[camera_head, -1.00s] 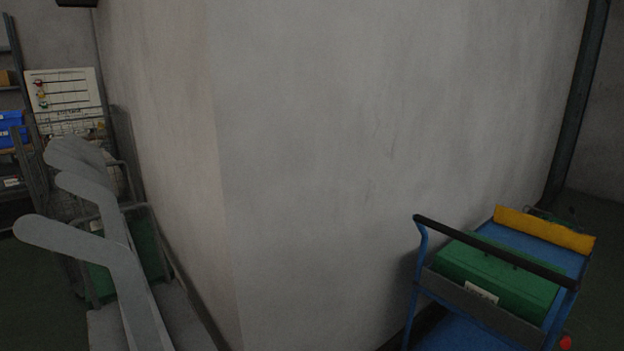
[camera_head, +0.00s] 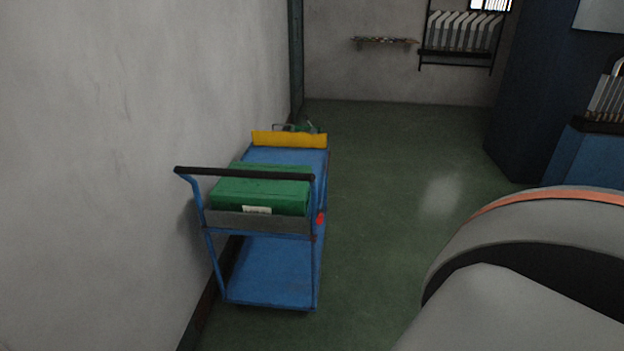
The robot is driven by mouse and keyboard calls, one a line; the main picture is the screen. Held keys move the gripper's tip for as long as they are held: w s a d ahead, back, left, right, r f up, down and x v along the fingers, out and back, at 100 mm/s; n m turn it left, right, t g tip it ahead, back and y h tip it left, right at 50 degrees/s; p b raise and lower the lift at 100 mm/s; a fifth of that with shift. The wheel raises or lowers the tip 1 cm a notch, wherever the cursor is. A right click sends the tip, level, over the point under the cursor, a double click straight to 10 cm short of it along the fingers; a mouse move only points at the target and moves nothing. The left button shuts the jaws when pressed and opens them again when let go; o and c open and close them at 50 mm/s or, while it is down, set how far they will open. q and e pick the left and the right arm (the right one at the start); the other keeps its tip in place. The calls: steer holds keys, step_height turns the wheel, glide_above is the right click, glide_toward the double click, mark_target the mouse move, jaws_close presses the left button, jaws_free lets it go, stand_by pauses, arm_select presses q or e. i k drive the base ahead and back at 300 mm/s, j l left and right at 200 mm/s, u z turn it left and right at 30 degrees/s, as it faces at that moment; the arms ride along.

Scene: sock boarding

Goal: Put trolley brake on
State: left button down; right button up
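The blue trolley (camera_head: 268,273) stands on the green floor against the grey wall, left of the middle of the head view. It has a black push handle (camera_head: 243,173) at its near end and a lower shelf. A green crate (camera_head: 262,190) with a white label sits on its top deck, and a yellow bar (camera_head: 290,139) lies across the far end. A small red part (camera_head: 320,218) shows on its right side; I cannot tell what it is. The wheels and any brake pedal are not discernible. Neither gripper is in view.
The grey wall (camera_head: 110,140) runs along the trolley's left side. Green floor (camera_head: 400,180) is free to its right and beyond. A large grey rounded body (camera_head: 540,250) fills the lower right. A dark blue cabinet (camera_head: 525,90) and a rack of grey boards (camera_head: 462,32) stand farther back.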

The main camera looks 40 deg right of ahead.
mark_target(320, 218)
steer(key=z, duration=1.5)
